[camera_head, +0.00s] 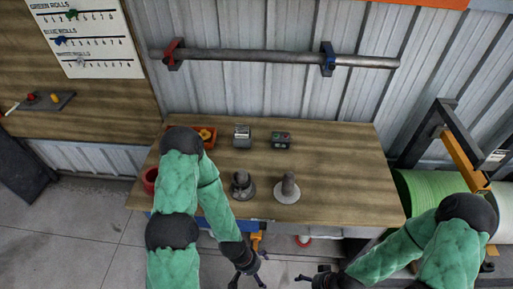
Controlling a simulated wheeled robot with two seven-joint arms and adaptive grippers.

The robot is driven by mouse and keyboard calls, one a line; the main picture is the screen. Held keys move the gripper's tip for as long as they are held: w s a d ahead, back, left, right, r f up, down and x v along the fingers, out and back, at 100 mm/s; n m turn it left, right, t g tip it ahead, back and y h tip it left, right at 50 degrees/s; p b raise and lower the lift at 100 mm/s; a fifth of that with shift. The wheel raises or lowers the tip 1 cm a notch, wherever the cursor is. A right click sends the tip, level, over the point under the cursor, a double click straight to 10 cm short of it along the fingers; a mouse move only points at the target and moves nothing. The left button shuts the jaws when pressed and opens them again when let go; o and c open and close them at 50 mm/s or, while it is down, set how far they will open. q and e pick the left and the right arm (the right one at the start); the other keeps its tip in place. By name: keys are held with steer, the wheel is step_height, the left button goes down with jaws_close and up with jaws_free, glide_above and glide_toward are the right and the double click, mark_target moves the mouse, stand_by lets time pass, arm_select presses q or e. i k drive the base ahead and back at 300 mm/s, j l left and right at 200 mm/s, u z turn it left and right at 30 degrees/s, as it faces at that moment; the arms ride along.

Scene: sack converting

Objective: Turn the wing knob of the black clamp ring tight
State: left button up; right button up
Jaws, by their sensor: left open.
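Two short upright pieces stand near the front of the wooden table. The left one is a dark piece (243,185) on a round base, which may be the black clamp ring; its wing knob is too small to make out. The right one is a grey post (288,187) on a pale round base. My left gripper (248,281) is open and empty, in front of and below the table's front edge, apart from both pieces. My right gripper (300,278) is low in front of the table to the right, partly cut off; its opening is unclear.
The wooden table (345,165) is clear on its right. An orange tray (208,136), a small grey box (242,136) and a dark control box (281,140) stand at the back. A red cup (150,180) is at left. Green roll (430,192) stands right.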

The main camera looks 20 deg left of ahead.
mark_target(236, 195)
steer(key=l+u, duration=0.1)
steer(key=u, duration=0.3)
steer(key=k+l+u, duration=0.1)
steer(key=u, duration=0.3)
steer(key=k+u, duration=0.1)
steer(key=u, duration=0.3)
steer(key=k+l+u, duration=0.1)
steer(key=u, duration=0.25)
